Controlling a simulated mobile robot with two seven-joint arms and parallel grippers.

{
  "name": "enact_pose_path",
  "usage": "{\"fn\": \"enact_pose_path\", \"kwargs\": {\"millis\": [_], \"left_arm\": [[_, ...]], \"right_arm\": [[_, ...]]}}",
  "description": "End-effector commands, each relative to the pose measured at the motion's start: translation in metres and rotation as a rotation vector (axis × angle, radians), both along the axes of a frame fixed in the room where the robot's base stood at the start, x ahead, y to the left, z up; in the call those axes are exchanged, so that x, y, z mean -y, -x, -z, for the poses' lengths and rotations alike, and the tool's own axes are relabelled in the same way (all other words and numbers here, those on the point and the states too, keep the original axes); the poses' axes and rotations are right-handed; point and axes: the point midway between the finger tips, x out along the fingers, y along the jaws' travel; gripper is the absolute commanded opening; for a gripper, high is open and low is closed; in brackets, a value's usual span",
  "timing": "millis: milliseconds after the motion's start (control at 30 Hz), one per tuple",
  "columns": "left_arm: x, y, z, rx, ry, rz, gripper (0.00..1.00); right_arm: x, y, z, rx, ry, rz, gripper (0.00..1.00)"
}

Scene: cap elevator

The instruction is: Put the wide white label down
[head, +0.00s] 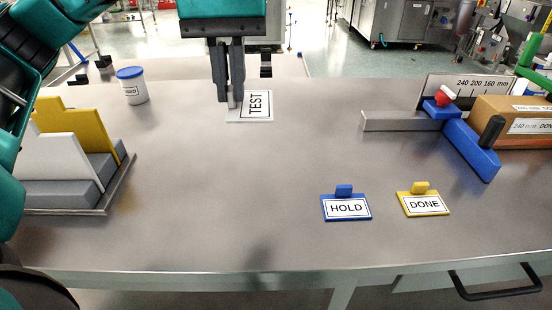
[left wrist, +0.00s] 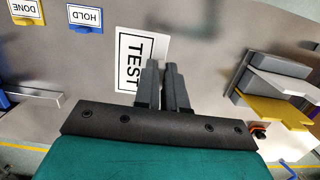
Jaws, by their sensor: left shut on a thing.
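The wide white label (head: 262,104) reads TEST and lies flat near the back of the table, left of centre. It also shows in the left wrist view (left wrist: 130,62), just beyond the fingers. My left gripper (head: 233,103) points down at the label's left part and is shut on it; the fingers hide the gripped part. In the left wrist view the fingertips (left wrist: 163,64) are close together. The label is at or very near the table top; I cannot tell whether it touches. My right gripper is not in view.
A blue HOLD label (head: 346,206) and a yellow DONE label (head: 424,203) stand front right. A blue-lidded jar (head: 132,88) is back left. A rack with white and yellow panels (head: 62,172) stands left. A measuring fixture with a box (head: 508,112) is right. The table's middle is clear.

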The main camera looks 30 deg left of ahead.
Motion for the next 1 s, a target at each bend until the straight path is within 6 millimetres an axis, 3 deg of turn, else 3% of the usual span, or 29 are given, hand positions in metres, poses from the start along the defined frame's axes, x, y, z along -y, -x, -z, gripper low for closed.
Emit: {"fn": "enact_pose_path", "kwargs": {"millis": [100,233,300,500,600,867,1000], "left_arm": [[0.000,0.000,0.030,-0.006,0.000,-0.001,0.00],[0.000,0.001,0.067,-0.008,0.001,0.000,0.00],[-0.001,0.001,0.080,-0.006,-0.002,-0.002,0.00],[-0.001,0.001,0.128,-0.004,-0.001,-0.002,0.00],[-0.001,0.001,0.144,-0.003,-0.001,-0.002,0.00],[0.000,0.001,0.164,-0.003,-0.001,-0.003,0.00],[0.000,0.001,0.186,-0.004,-0.001,-0.002,0.00]], "right_arm": [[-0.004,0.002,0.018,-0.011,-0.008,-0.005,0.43],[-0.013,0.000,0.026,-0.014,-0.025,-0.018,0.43],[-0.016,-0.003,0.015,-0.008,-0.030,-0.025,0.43],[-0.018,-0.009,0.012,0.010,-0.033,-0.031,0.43],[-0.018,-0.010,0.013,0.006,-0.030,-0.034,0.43],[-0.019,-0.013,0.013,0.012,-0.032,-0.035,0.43],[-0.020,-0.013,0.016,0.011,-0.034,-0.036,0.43]]}}
